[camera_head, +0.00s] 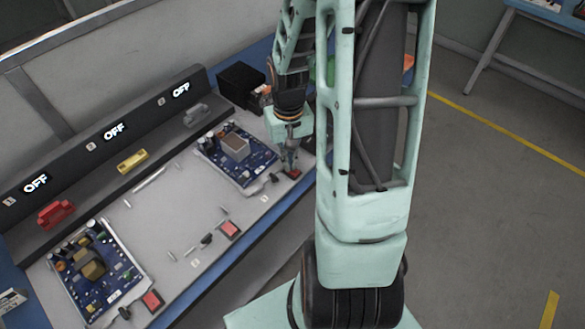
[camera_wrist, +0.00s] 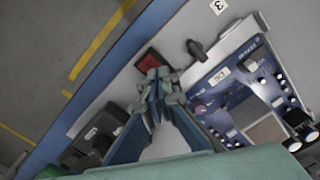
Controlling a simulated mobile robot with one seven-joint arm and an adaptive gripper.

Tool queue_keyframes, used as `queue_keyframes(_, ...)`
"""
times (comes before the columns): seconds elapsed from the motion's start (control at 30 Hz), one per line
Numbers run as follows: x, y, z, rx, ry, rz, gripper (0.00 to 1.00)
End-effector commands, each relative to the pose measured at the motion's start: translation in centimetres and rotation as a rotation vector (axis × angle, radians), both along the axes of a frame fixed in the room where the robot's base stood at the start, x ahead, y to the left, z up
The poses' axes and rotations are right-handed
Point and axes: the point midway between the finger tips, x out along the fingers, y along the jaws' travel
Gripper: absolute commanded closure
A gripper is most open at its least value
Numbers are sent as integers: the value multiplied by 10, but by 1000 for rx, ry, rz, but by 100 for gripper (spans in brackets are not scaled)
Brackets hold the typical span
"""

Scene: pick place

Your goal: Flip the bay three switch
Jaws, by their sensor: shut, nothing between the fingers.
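Bay three is the right-hand bay, with a number 3 label (camera_wrist: 219,7) in the wrist view. Its front edge has a red square control (camera_head: 293,174), also in the wrist view (camera_wrist: 150,60), and a small black lever (camera_wrist: 195,49) beside it, also in the head view (camera_head: 274,178). I cannot tell which one is the switch. My gripper (camera_head: 290,160) points down over the red control; its shut, empty fingertips (camera_wrist: 158,76) appear right beside it. Contact cannot be told. A blue circuit board (camera_head: 262,163) lies behind. The bay three display (camera_head: 181,90) reads OFF.
The middle bay has no board, only loose small parts and its own red control (camera_head: 229,229). The left bay holds another blue board (camera_head: 72,285) and red control (camera_head: 153,299). Both their displays read OFF. A black bin (camera_head: 240,82) stands beyond bay three.

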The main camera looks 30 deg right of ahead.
Motion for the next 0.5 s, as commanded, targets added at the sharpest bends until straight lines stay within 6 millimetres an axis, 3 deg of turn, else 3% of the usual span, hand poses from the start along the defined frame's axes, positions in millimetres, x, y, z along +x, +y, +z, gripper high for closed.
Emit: queue_keyframes(0.5, 1, 0, 46, -1, -2, 0, 100)
